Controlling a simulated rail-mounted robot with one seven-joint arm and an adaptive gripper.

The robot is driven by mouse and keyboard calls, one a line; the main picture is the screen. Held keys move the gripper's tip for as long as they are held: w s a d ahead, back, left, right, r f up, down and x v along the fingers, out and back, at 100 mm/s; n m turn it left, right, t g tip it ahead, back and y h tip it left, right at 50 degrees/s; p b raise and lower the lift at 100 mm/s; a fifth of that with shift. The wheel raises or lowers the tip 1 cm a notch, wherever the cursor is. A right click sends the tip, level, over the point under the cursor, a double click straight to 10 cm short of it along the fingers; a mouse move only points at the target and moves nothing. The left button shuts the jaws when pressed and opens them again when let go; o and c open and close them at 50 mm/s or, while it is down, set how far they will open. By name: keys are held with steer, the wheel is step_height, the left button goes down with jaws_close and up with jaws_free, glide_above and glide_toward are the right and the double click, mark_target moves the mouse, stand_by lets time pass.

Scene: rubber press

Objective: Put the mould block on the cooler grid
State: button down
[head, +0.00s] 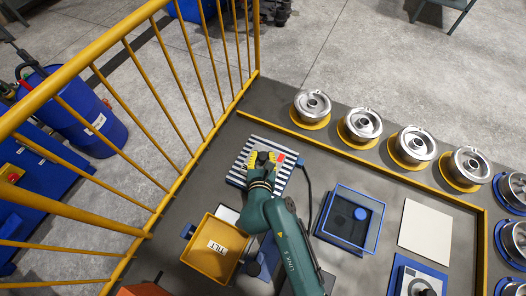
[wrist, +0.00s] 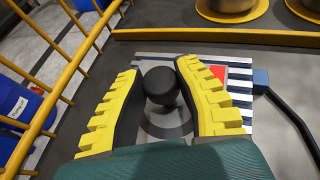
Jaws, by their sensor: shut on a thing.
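The cooler grid (head: 240,175) is a blue-and-white striped plate on the dark bench, and its stripes also show in the wrist view (wrist: 240,98). The mould block (wrist: 205,73) appears as a grey metal plate with a black round knob (wrist: 160,85) and a red mark. My gripper (head: 263,158) is over the grid. In the wrist view its yellow ribbed fingers (wrist: 163,88) are shut on the knob from both sides. The block overlaps the grid; I cannot tell whether it touches it. The block's near part is hidden by my gripper.
A yellow tilt bin (head: 215,247) stands just below the grid. A blue-framed clear box (head: 349,218) and a cream plate (head: 425,232) lie to the right. A yellow railing (head: 190,165) runs along the left. A dark cable runs beside the grid.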

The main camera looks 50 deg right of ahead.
steer(key=shift+w+r, duration=0.15)
steer(key=shift+w, duration=0.05)
steer(key=c, duration=0.8)
jaws_free()
steer(key=shift+f, duration=0.25)
steer(key=shift+c, duration=0.2)
steer(key=shift+s, duration=0.1)
